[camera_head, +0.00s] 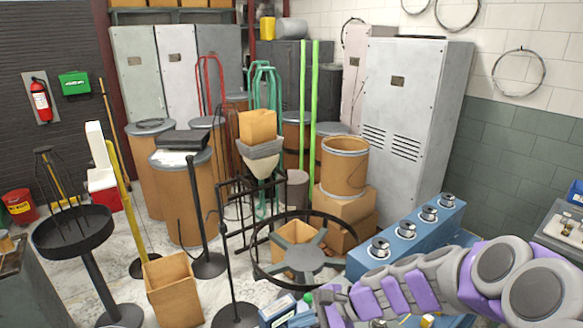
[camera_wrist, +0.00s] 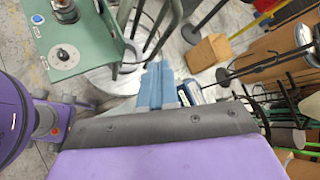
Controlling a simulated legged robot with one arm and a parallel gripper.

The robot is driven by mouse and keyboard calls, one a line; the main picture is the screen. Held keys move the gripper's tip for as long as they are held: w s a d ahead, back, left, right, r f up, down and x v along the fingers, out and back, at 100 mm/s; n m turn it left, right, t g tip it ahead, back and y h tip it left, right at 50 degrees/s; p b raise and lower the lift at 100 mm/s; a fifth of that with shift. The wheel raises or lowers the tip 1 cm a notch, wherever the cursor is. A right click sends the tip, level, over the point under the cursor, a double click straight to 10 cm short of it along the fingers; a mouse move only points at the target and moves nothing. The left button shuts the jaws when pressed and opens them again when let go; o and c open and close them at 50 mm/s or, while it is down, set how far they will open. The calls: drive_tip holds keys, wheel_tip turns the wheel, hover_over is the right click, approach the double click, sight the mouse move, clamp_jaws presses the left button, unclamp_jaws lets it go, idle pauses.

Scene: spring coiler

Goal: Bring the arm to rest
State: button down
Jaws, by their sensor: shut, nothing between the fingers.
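My arm, purple and grey, reaches in from the lower right of the head view. Its narrow grey end, my gripper (camera_head: 328,298), is low in the picture near the bottom edge. My gripper is shut and empty. In the wrist view a broad grey and purple part of my own arm fills the lower middle and hides what is below it.
A blue unit with several spools (camera_head: 408,240) stands just behind my arm. A dark wheel-like frame (camera_head: 300,258) and small blue boxes (camera_head: 278,312) are close to the gripper. A green machine (camera_wrist: 78,40) shows in the wrist view. Marble floor (camera_head: 205,290) shows at lower left.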

drive_tip(key=s+d+n+g+h+b, duration=0.1)
drive_tip(key=s+n+g+h+b, duration=0.15)
drive_tip(key=s+n+h, duration=0.85)
drive_tip(key=s+d+b, duration=0.1)
drive_tip(key=s+d, duration=0.4)
drive_tip(key=s, duration=0.3)
drive_tip(key=s+d+f+n, duration=0.1)
drive_tip(key=s+d, duration=0.5)
drive_tip(key=s, duration=0.2)
drive_tip(key=shift+g+b, duration=0.35)
